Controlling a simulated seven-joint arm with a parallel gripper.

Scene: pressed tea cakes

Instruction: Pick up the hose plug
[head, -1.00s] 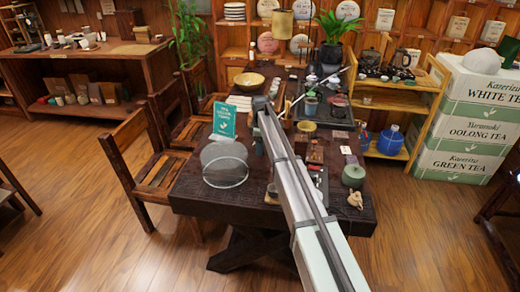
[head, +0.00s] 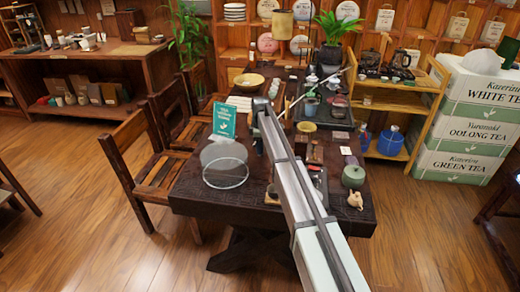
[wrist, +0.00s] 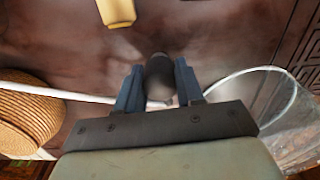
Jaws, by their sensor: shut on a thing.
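In the wrist view my gripper (wrist: 159,88) has its two blue fingers on either side of a dark grey, rounded piece (wrist: 160,72), which appears to be the hose plug. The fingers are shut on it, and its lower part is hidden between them. The dark reddish-brown table top (wrist: 70,45) is below. I cannot tell whether the piece touches the table. In the head view my arm reaches over the table, and the plug cannot be made out there.
A woven basket (wrist: 22,115) is at the left of the wrist view, with a white rod (wrist: 60,93) beside it. A clear, round-rimmed cover (wrist: 290,120) is at the right. A yellow object (wrist: 117,12) is at the top. A green sign (head: 224,120) stands on the table.

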